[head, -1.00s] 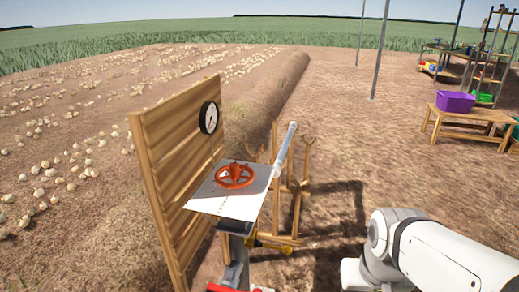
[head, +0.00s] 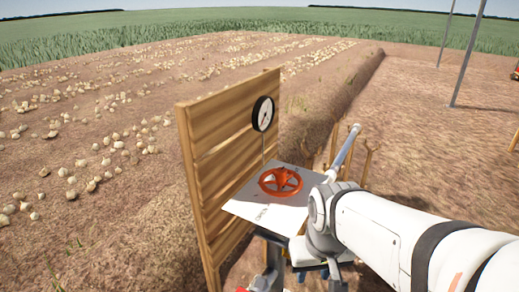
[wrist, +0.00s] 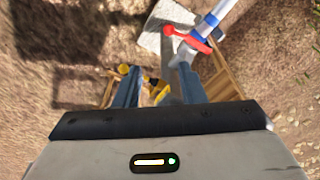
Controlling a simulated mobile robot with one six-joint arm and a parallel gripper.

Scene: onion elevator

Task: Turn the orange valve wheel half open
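The orange valve wheel (head: 281,182) lies nearly flat on a pale panel (head: 262,211) in the head view. The panel has small dark markings, too small to read. My gripper (wrist: 157,78) shows in the wrist view with its two bluish fingers apart and nothing held between them. In the head view it hangs low, right of and below the panel, apart from the wheel. I cannot make out the orange wheel in the wrist view. A round white gauge (head: 263,113) is fixed on the wooden board behind the wheel.
The wooden board (head: 225,165) stands upright left of the panel. A grey pipe (head: 343,150) slants up behind the panel. In the wrist view a red handle (wrist: 195,40) and yellow parts (wrist: 160,92) show near my fingers. Open soil lies to the right.

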